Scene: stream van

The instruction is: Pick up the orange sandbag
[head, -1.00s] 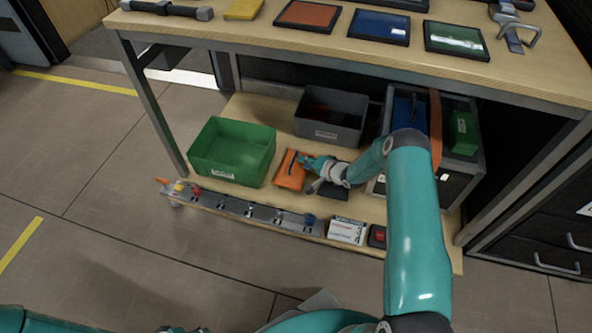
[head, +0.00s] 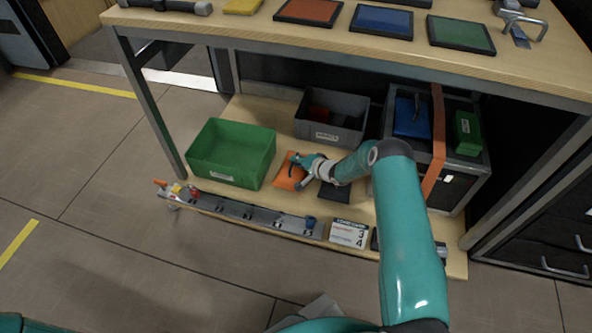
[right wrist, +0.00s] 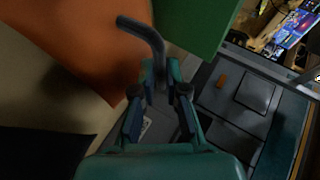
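The orange sandbag (head: 286,180) is at the lower shelf, just right of the green crate (head: 232,178). My right gripper (head: 297,164) is at its upper right side. In the right wrist view the sandbag (right wrist: 60,45) fills the upper left, and its dark curved handle (right wrist: 143,30) runs down between my right fingertips (right wrist: 161,75). The fingers look closed on the handle. I cannot tell whether the bag is clear of the shelf. Part of the bag is hidden behind the gripper in the head view. My left gripper is not in view.
A grey bin (head: 331,118) stands behind the sandbag, and a dark flat pad (head: 334,193) lies to its right. A strapped grey case (head: 458,178) is farther right. A rail with small items (head: 235,208) runs along the shelf front. The table top (head: 250,30) overhangs the shelf.

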